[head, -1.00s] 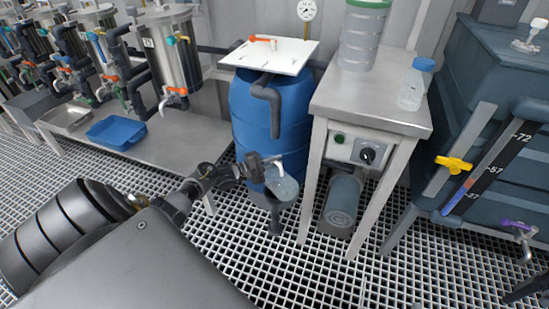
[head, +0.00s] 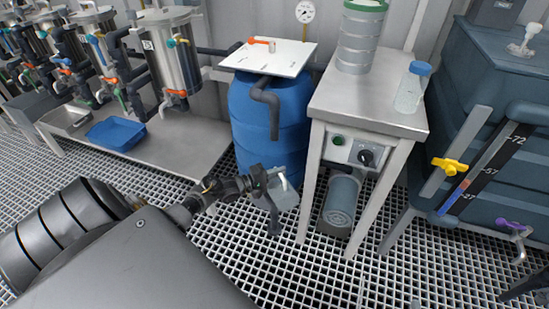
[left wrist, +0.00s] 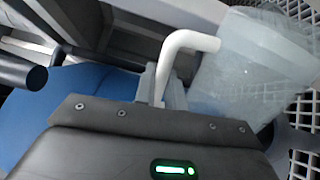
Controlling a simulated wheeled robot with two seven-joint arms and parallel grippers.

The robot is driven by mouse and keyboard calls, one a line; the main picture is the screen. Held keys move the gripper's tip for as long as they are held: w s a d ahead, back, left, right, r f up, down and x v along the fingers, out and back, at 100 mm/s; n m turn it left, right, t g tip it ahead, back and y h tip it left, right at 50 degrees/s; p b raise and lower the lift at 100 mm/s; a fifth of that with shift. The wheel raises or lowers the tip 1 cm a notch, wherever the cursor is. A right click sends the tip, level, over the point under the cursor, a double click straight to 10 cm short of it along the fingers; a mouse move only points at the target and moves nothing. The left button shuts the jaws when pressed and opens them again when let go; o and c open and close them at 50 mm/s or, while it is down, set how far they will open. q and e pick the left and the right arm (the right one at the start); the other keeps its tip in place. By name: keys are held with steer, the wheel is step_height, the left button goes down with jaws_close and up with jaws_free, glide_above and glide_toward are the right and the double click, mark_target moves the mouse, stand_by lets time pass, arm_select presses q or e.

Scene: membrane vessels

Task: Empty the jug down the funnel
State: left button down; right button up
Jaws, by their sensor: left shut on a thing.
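The jug (head: 286,198) is translucent with a white handle. It hangs tilted in front of the blue drum. My left gripper (head: 262,180) is shut on the jug's handle, which shows as a white bent bar in the left wrist view (left wrist: 184,43); the clear body (left wrist: 255,65) is to its right. A dark upright piece, seemingly the funnel's stem (head: 274,226), shows just below the jug; the jug and gripper hide the funnel's mouth. I cannot tell the liquid level or whether anything is flowing.
The blue drum (head: 262,125) with a white lid stands behind the jug. A steel stand (head: 375,107) with a capped bottle (head: 412,88) is to the right, a pump (head: 341,203) beneath it. A blue tray (head: 115,133) lies on the left bench. Grating floor is open in front.

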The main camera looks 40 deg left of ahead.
mark_target(291, 202)
arm_select(q)
steer(key=s+d+f+m, duration=0.1)
steer(key=d+m, duration=0.2)
steer(key=s+d+f+m, duration=0.1)
steer(key=s+d+m, duration=0.1)
steer(key=d, duration=0.1)
steer(key=s+d+f+m+p, duration=0.1)
steer(key=d+m, duration=0.2)
steer(key=shift+s+f+m, duration=0.15)
steer(key=shift+f+m, duration=0.15)
steer(key=shift+f, duration=0.05)
steer(key=m, duration=0.2)
steer(key=m+b, duration=0.1)
steer(key=m, duration=0.1)
steer(key=shift+s+d+f, duration=0.1)
steer(key=shift+d+f, duration=0.05)
steer(key=shift+f, duration=0.2)
steer(key=m+b, duration=0.1)
steer(key=m, duration=0.3)
steer(key=shift+d+f, duration=0.15)
steer(key=m, duration=0.2)
steer(key=shift+s+m, duration=0.1)
steer(key=shift+m, duration=0.3)
